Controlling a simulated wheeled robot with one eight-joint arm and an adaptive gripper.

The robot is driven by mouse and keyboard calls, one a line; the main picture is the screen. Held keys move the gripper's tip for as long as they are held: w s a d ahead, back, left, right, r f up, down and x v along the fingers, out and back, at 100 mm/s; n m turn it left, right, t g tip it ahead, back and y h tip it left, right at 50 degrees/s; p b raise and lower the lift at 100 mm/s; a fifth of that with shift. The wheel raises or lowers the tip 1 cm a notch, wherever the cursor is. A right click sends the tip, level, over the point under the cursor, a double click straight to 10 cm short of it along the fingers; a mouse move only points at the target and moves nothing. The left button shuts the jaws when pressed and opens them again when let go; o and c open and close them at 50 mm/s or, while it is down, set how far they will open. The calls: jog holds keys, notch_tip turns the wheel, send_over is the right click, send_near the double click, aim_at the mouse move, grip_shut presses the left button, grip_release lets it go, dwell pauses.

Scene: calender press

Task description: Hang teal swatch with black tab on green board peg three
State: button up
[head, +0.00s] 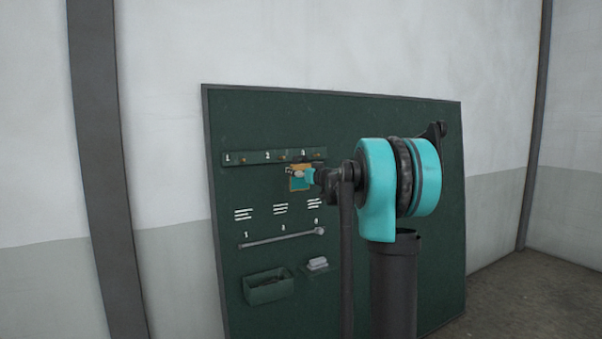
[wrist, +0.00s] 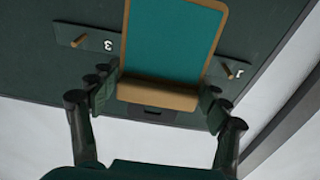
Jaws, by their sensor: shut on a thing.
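The teal swatch (wrist: 168,45) has a tan border and sits between the fingers of my gripper (wrist: 158,98) in the wrist view. A dark tab with a small slot (wrist: 156,113) shows at its near edge. My gripper is shut on the swatch by its sides. In the head view the swatch (head: 298,186) shows small in front of the green board (head: 400,120), just below the peg rail. Peg three (wrist: 80,41) is bare, left of the swatch in the wrist view. Peg one (wrist: 231,72) is bare on the right. The swatch covers the rail between them.
The numbered rail (head: 258,157) runs across the upper board. Below it are a grey bar (head: 280,238), an open green bin (head: 268,288) and a small holder with white blocks (head: 317,264). My arm hides the board's right part.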

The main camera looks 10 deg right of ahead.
aim_at(302, 168)
jog(key=shift+s, duration=0.1)
dwell(0.3)
jog(key=shift+r+v, duration=0.2)
jog(key=shift+v, duration=0.9)
jog(key=shift+r+v, duration=0.2)
jog(key=shift+v, duration=0.85)
jog(key=v, duration=0.6)
jog(key=shift+r, duration=0.1)
